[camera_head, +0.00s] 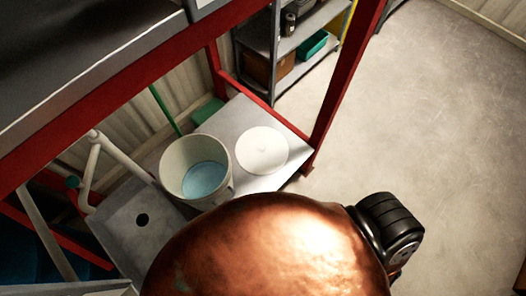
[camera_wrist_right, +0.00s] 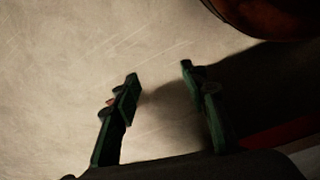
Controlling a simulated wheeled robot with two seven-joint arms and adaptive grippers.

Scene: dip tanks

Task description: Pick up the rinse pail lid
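The rinse pail lid (camera_head: 262,150) is a round white disc with a small mark at its centre. It lies flat on a grey metal shelf, right of the white rinse pail (camera_head: 222,150). The pail is uncovered, upright and holds pale blue liquid. In the right wrist view my right gripper (camera_wrist_right: 160,76) has its two dark green fingers apart with nothing between them, above a plain pale floor. The lid is not in that view. Neither gripper shows in the head view, so my left gripper is out of sight.
A large copper-coloured rounded shape (camera_head: 270,245) with a black ribbed part hides the lower middle of the head view. Red frame posts (camera_head: 345,75) stand beside the grey shelf (camera_head: 245,112). A grey sink surface (camera_head: 125,215) and white pipes lie left. Floor is clear on the right.

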